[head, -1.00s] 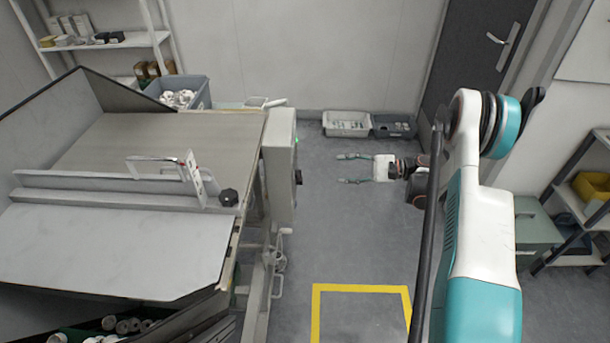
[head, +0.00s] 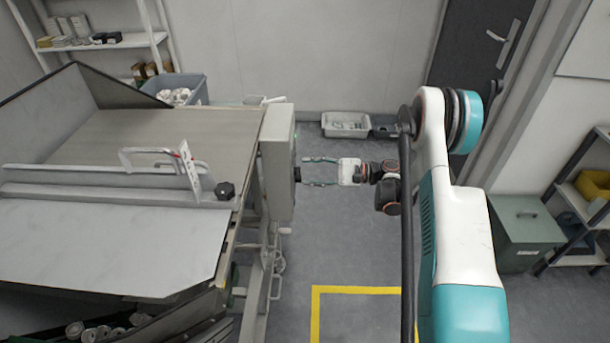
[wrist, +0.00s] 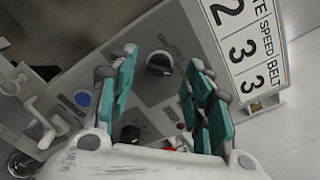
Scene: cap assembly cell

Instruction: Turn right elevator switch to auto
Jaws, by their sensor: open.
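A grey control box (head: 280,165) is fixed to the right side of the machine, with a black knob (head: 297,174) on its right face. In the wrist view the panel (wrist: 158,100) carries one black rotary knob (wrist: 160,63) with small lettering beside it, and a second dark knob (wrist: 130,133) nearer my palm. I cannot read which is the right elevator switch. My gripper (head: 306,171) is open and empty, its fingers pointing left at the box face. In the wrist view the first knob shows between my fingertips (wrist: 164,60); contact cannot be told.
A blue button (wrist: 82,98) and a red button (wrist: 168,146) are on the panel. A white label sheet (wrist: 250,40) is beside it. Grey bins (head: 346,124) stand by the back wall. The floor (head: 340,240) right of the machine is clear.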

